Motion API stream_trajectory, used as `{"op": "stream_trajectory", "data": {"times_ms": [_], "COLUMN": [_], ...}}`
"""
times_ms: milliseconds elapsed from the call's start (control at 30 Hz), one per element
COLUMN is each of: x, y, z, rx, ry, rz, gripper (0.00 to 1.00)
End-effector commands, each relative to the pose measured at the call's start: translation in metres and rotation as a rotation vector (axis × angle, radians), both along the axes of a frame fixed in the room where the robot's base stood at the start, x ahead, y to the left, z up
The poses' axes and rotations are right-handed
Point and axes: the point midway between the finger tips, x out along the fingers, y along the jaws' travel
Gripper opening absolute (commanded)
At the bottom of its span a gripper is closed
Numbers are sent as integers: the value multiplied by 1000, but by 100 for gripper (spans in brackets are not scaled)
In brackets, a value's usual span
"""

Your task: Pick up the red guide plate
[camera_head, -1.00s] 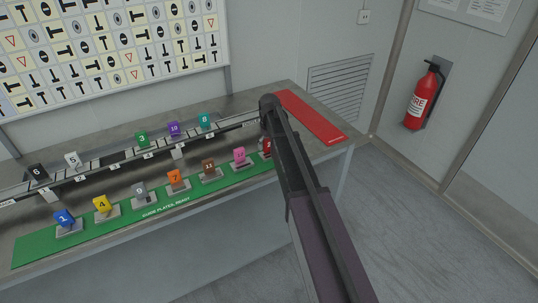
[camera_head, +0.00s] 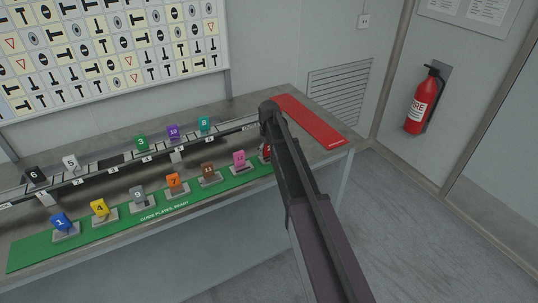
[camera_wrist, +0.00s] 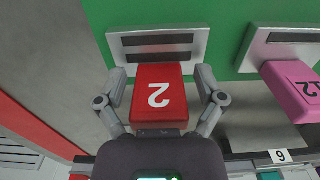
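The red guide plate (camera_wrist: 158,92), marked 2, sits at its grey slotted holder (camera_wrist: 158,44) on the green strip. In the head view only a sliver of the red plate (camera_head: 266,154) shows at the strip's right end, mostly hidden by my arm. In the wrist view my gripper (camera_wrist: 161,74) has one finger on each side of the plate. A narrow gap seems to show between each finger and the plate, so it looks open around it, not clamped.
The pink plate 12 (camera_wrist: 294,90) stands close beside the red one. Other numbered plates line the green strip (camera_head: 120,235). A rail with more plates runs behind. A red strip (camera_head: 308,120) lies at the bench's right end. A fire extinguisher (camera_head: 422,102) hangs on the wall.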

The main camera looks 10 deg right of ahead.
Motion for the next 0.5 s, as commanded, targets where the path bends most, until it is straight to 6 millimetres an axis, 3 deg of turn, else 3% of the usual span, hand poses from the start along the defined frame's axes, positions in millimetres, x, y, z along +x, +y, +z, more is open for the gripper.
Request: {"op": "stream_trajectory", "data": {"times_ms": [33, 200, 500], "x": [0, 0, 0], "y": [0, 0, 0], "z": [0, 0, 1], "rx": [0, 0, 0], "ry": [0, 0, 0], "rz": [0, 0, 0], "gripper": [55, 7, 6]}}
